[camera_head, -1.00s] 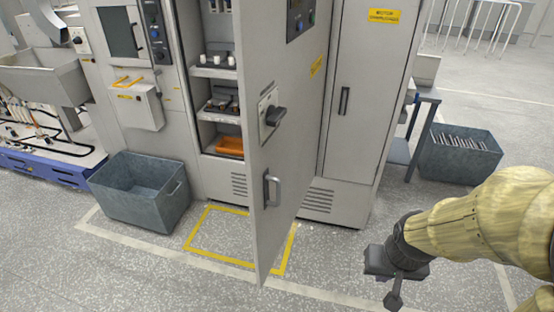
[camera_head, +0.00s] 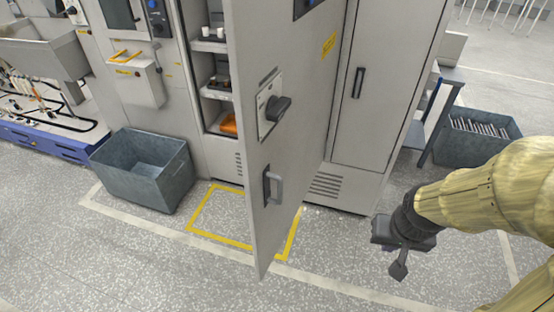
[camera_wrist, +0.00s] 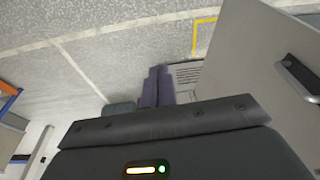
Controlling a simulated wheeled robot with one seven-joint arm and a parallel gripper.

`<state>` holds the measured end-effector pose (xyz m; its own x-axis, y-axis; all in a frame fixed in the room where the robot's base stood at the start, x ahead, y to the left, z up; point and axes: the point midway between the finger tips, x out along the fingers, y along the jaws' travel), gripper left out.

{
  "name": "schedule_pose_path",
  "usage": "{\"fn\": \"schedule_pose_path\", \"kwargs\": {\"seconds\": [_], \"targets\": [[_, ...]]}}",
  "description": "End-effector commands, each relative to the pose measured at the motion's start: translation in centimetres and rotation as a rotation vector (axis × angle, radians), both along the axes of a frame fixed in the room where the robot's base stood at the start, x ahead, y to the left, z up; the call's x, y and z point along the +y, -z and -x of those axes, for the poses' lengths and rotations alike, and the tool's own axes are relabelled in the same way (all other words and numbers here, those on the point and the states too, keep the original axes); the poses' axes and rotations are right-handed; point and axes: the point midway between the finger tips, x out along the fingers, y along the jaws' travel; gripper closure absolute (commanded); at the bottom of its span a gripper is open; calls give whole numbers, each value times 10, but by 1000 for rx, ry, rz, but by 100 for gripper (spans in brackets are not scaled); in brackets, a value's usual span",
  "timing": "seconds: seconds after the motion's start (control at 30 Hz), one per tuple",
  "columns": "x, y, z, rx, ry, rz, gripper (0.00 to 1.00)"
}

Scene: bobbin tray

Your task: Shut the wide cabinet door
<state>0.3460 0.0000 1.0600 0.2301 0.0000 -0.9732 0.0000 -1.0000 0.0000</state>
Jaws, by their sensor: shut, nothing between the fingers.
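The wide cabinet door (camera_head: 285,150) is grey and stands swung open toward me, with a dark rotary switch (camera_head: 276,108) and a bar handle (camera_head: 273,186) on its face. The cabinet interior shows to the left of it, partly hidden by the door. My gripper (camera_head: 398,268) is shut and empty, low over the floor to the right of the door and apart from it. In the wrist view the gripper fingers (camera_wrist: 157,88) are together, with the door (camera_wrist: 270,75) and its handle (camera_wrist: 298,78) to the right.
A yellow floor outline (camera_head: 218,242) lies around the door's lower edge. A grey bin (camera_head: 145,172) stands left of the cabinet. A closed narrow cabinet door (camera_head: 375,100) is to the right, then a small table (camera_head: 428,105) and a bin of rods (camera_head: 480,135).

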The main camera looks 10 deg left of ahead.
Motion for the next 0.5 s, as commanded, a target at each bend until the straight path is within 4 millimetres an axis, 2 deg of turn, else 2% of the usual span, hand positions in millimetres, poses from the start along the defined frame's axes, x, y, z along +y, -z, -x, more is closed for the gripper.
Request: {"fn": "schedule_pose_path", "kwargs": {"seconds": [0.17, 0.27, 0.37, 0.5], "targets": [[2, 4, 2, 35, 36, -22, 100], [9, 12, 6, 115, 115, -73, 100], [23, 24, 12, 243, 241, -166, 100], [57, 35, 18, 467, 460, -355, 100]]}}
